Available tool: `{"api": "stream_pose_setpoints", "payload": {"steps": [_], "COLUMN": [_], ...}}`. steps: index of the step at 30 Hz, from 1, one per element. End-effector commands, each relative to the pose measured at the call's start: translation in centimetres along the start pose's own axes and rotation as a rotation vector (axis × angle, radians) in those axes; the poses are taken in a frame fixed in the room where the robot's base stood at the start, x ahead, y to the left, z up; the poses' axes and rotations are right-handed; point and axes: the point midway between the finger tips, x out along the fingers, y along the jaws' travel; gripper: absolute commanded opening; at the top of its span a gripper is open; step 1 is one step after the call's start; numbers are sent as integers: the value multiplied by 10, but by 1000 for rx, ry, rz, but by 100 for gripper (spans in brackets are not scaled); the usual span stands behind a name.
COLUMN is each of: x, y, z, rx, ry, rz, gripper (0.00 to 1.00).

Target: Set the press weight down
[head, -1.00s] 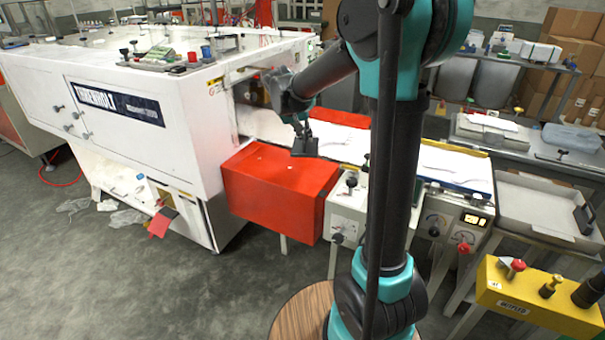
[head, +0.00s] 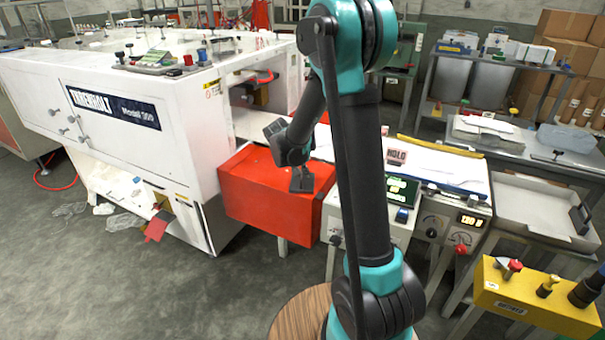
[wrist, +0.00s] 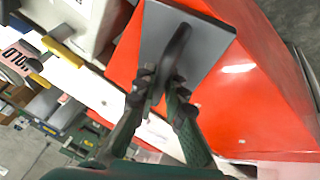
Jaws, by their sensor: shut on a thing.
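The press weight (head: 302,181) is a dark grey plate. In the wrist view the plate (wrist: 208,42) shows with a curved black handle (wrist: 176,52) standing on it. My gripper (wrist: 160,88) is shut on that handle. In the head view my gripper (head: 297,161) is partly hidden by my own arm, with the weight below it in the picture. The weight appears over the top of the red box (head: 265,195). I cannot tell whether its underside touches the box.
A white machine (head: 150,100) stands left of the red box. To the right are a white work strip (head: 440,165), a control panel with a lit display (head: 470,221), an empty grey tray (head: 540,210) and a yellow control box (head: 535,300). A "HOLD" sign (head: 397,157) stands by the strip.

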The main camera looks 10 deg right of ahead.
Motion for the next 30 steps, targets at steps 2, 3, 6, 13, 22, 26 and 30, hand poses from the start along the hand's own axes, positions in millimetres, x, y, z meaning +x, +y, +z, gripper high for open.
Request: {"api": "stream_pose_setpoints", "payload": {"steps": [2, 3, 6, 13, 22, 26, 30], "x": [1, 1, 1, 3, 3, 1, -10], "y": [0, 0, 0, -1, -1, 0, 0], "z": [0, 0, 0, 1, 1, 0, 0], "rx": [0, 0, 0, 0, 0, 0, -2], "ry": [1, 1, 1, 0, 0, 0, 1], "rz": [0, 0, 0, 0, 0, 0, -1], "gripper": [0, 0, 0, 19, 31, 31, 31]}}
